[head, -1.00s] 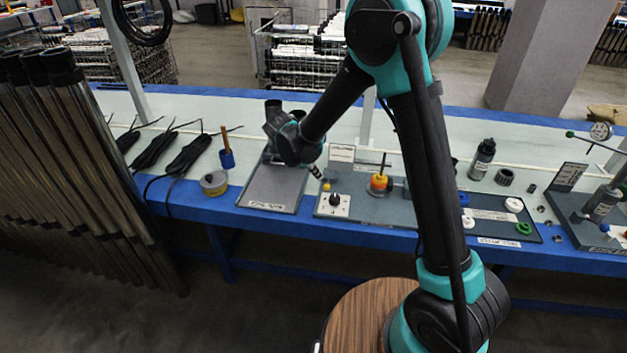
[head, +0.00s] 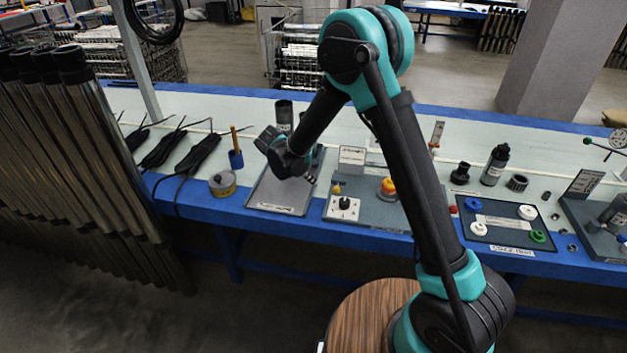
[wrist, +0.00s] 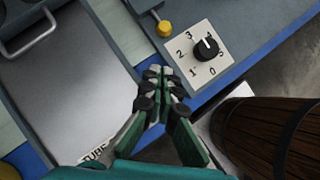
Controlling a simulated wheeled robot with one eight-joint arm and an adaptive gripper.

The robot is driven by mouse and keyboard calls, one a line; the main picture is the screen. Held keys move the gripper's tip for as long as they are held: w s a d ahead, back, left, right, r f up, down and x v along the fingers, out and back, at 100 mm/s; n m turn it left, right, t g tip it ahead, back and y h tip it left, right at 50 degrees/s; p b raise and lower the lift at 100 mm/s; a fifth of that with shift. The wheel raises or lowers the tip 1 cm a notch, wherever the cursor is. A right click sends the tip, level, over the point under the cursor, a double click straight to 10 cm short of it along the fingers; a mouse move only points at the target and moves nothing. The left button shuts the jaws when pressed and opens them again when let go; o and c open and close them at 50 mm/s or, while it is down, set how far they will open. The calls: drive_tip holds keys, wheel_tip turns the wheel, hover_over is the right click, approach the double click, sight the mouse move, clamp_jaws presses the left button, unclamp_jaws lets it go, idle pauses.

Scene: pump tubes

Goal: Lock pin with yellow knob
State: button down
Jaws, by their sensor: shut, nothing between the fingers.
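The pin with the small yellow knob (head: 337,189) sits at the left edge of the grey station, just behind the white dial plate. How far the pin is pushed in cannot be told.
The white plate with a black dial (wrist: 207,50) lies beside the knob. The metal tray (head: 283,200) is to the left, with a handle in the wrist view. A yellow-red cap (head: 388,187) stands right of the knob.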

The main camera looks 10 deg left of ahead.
sight(334, 192)
drive_tip(key=x, duration=0.9)
drive_tip(key=shift+w+d+r, duration=0.35)
drive_tip(key=shift+w, duration=0.05)
drive_tip(key=shift+w+d+f, duration=0.35)
drive_tip(key=shift+w+d, duration=0.15)
drive_tip(key=shift+d, duration=0.1)
drive_tip(key=shift+w, duration=1.15)
drive_tip(key=s+a+r, duration=0.2)
drive_tip(key=s+a, duration=0.1)
drive_tip(key=shift+a+r, duration=0.15)
drive_tip(key=shift+r, duration=0.05)
drive_tip(key=v, duration=0.9)
